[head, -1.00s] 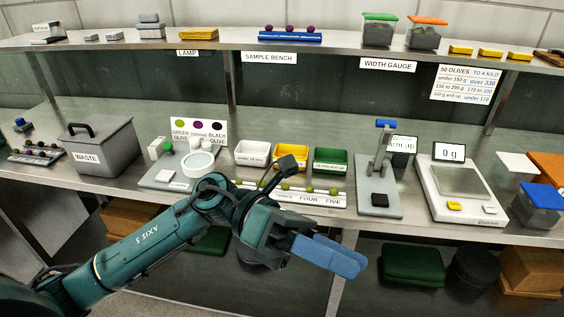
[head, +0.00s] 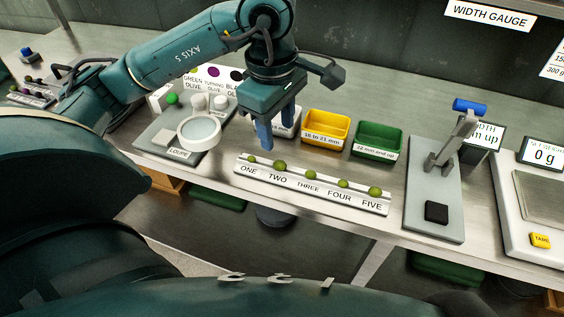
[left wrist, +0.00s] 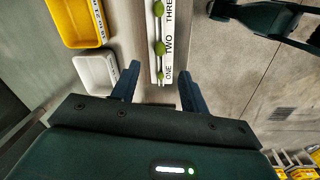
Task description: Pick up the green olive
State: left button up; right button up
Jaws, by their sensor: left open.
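Several green olives sit in a row on a white numbered rack (head: 310,198), at slots marked ONE to FIVE. The olive at ONE (head: 252,159) is small; the olives at TWO (head: 280,166), THREE (head: 311,174), FOUR (head: 343,183) and FIVE (head: 375,191) are to its right. My left gripper (head: 281,140) points down, open and empty, just behind and above the rack's ONE-TWO end. In the left wrist view, its blue fingers (left wrist: 158,84) stand apart near the ONE end, with olive ONE (left wrist: 160,75) and olive TWO (left wrist: 160,48) ahead.
Behind the rack are a yellow bin (head: 326,128), a green bin (head: 379,139) and a white bin (left wrist: 97,72) partly hidden by my gripper. A loupe stand (head: 198,133) is at left, a width gauge (head: 436,205) at right, then a scale (head: 541,200).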

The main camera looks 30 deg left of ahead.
aim_at(281, 162)
pick_arm(q)
jog(key=f, duration=0.9)
jog(key=shift+w+p, duration=0.35)
jog(key=shift+w, duration=0.05)
jog(key=shift+c, duration=0.4)
jog(key=c, duration=0.7)
jog(key=shift+o, duration=0.2)
